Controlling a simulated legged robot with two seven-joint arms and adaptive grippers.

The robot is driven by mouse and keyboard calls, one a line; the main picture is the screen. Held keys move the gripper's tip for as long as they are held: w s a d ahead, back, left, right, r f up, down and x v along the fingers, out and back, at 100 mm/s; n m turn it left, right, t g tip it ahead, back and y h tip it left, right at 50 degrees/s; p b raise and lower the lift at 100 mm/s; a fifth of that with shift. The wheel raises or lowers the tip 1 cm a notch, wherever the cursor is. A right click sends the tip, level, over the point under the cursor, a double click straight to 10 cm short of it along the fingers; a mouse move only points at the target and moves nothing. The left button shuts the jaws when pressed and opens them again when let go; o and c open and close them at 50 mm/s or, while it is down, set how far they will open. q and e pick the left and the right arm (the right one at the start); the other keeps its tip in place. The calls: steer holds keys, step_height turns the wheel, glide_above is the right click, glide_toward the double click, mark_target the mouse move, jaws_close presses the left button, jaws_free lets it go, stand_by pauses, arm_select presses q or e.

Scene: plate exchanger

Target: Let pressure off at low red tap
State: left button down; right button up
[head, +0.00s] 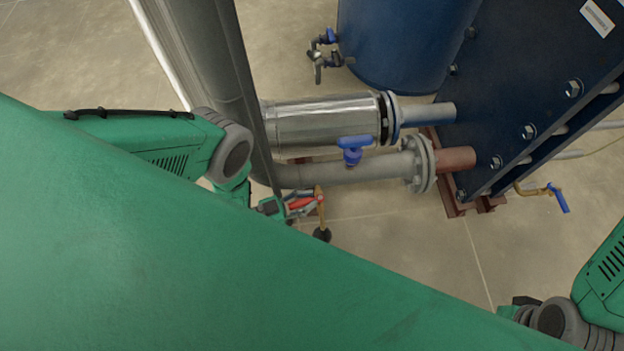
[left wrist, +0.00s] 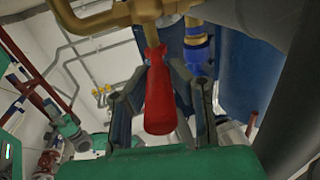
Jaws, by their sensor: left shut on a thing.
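The low red tap's handle (left wrist: 160,100) lies between the fingers of my left gripper (left wrist: 160,105) in the left wrist view. It joins a brass tap body (left wrist: 125,14) at the top of that view. In the head view the red handle (head: 301,204) shows small at my left gripper (head: 296,206), below the lower grey pipe, with the brass body (head: 319,200) just right of it. The left gripper is shut on the handle. My right arm shows at the lower right of the head view, but its fingertips are out of view.
A grey pipe with a blue-handled valve (head: 353,147) runs just above the left gripper. A silver-clad pipe (head: 320,120) leads to the dark blue plate exchanger (head: 540,80). A blue tank (head: 400,40) stands behind. Another blue-handled tap (head: 558,197) hangs at the right. The floor below is clear.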

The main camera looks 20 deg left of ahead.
arm_select(q)
steer(key=shift+s+a+f, duration=0.25)
steer(key=shift+s+a, duration=0.05)
steer(key=c, duration=1.6)
jaws_free()
steer(key=shift+c, duration=0.2)
steer(key=shift+o, duration=1.1)
steer(key=shift+d+r, duration=0.1)
steer(key=shift+d, duration=0.05)
steer(key=shift+w+d+r, duration=0.1)
steer(key=shift+w+d, duration=0.05)
steer(key=v, duration=1.2)
